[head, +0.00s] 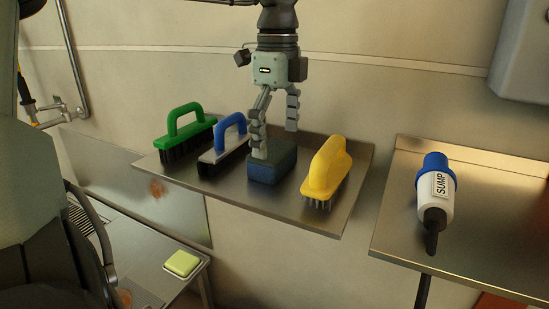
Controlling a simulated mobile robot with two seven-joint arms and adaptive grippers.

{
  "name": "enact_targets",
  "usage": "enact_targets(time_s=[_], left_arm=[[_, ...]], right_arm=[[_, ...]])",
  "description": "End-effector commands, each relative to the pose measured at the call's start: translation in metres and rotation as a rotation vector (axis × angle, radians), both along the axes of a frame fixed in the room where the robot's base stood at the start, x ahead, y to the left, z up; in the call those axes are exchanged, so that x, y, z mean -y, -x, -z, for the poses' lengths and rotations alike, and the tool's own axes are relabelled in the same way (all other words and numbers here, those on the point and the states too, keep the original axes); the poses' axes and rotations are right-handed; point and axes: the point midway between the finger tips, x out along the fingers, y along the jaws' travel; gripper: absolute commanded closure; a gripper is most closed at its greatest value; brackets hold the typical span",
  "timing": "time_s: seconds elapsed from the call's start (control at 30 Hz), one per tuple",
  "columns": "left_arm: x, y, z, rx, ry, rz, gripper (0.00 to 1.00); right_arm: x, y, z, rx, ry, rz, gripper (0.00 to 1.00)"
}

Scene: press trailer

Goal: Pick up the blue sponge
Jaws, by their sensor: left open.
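The blue sponge (270,172) is a dark blue block lying on a metal shelf (300,212) on the wall, in the middle of the head view. My left gripper (276,144) points down just above the sponge with its fingers apart. One finger overlaps the sponge's left top edge in the picture; the other ends above its right side. I cannot tell whether a finger touches the sponge. Nothing is between the fingers. My right gripper is not in view.
On the shelf, a blue-handled brush (224,143) and a green-handled brush (187,135) stand left of the sponge, and a yellow brush (327,173) close on its right. A bottle labelled SUMP (436,190) lies on a right shelf (482,225). A yellow-green block (182,263) is lower left.

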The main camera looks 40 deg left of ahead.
Motion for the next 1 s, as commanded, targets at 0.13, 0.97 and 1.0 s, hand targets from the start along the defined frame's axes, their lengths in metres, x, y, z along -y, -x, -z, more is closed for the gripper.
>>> enact_targets(time_s=[0.13,0.97,1.0], left_arm=[[0.000,0.001,0.023,-0.002,0.003,0.000,0.00],[0.000,0.001,0.033,0.001,0.000,-0.001,0.26],[0.000,0.001,0.032,0.001,0.000,-0.001,0.26]], right_arm=[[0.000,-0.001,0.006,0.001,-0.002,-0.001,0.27],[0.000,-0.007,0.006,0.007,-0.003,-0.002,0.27],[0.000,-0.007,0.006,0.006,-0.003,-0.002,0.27]])
